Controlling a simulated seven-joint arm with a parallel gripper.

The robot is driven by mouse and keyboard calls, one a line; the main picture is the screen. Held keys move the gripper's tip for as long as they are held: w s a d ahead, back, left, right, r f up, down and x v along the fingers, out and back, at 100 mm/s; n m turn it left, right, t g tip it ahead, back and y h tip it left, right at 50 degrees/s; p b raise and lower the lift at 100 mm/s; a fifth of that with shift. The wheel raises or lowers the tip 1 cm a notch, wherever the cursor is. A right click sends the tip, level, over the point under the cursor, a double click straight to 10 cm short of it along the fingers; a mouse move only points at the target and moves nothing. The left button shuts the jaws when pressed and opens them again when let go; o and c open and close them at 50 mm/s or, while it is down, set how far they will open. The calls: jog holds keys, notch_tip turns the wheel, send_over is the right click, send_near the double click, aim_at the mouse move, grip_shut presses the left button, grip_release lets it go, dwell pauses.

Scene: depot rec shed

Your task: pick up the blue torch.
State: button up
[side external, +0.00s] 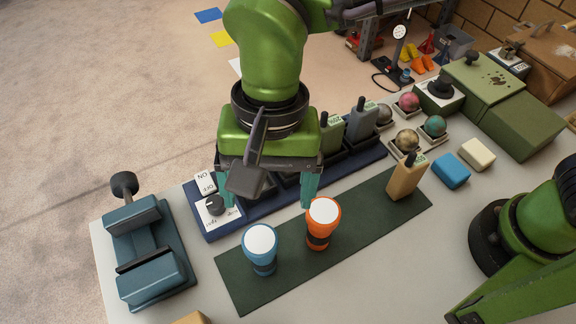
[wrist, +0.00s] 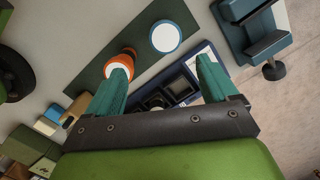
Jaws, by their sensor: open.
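The blue torch (side external: 263,264) stands upright on a dark green mat (side external: 240,290), its round white lens facing up. In the wrist view the blue torch (wrist: 181,36) shows as a white disc with a blue rim, beyond the gap between the fingers. An orange torch (side external: 319,238) stands close to its right on the same mat; in the wrist view the orange torch (wrist: 130,52) is partly hidden by the left finger. My gripper (side external: 264,188) is open and empty, above and behind the torches; its teal fingers also show in the wrist view (wrist: 163,65).
A navy charger rack (side external: 222,228) with upright radios runs behind the mat. A tan radio (side external: 405,182) stands at the mat's right end. A blue-grey vise (side external: 150,274) is at left. A blue block (side external: 451,171), a cream block (side external: 477,154) and several balls lie at right.

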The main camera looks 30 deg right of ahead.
aim_at(264, 236)
jog(key=f+m, duration=0.1)
jog(key=f, duration=0.2)
jog(key=a+f+m, duration=0.1)
jog(key=f, duration=0.2)
jog(key=s+f+m, duration=0.1)
jog(key=f, duration=0.3)
jog(key=shift+a+m, duration=0.4)
jog(key=f, duration=0.5)
jog(key=shift+s+a+f, duration=0.1)
jog(key=shift+a, duration=0.3)
jog(key=c, duration=1.2)
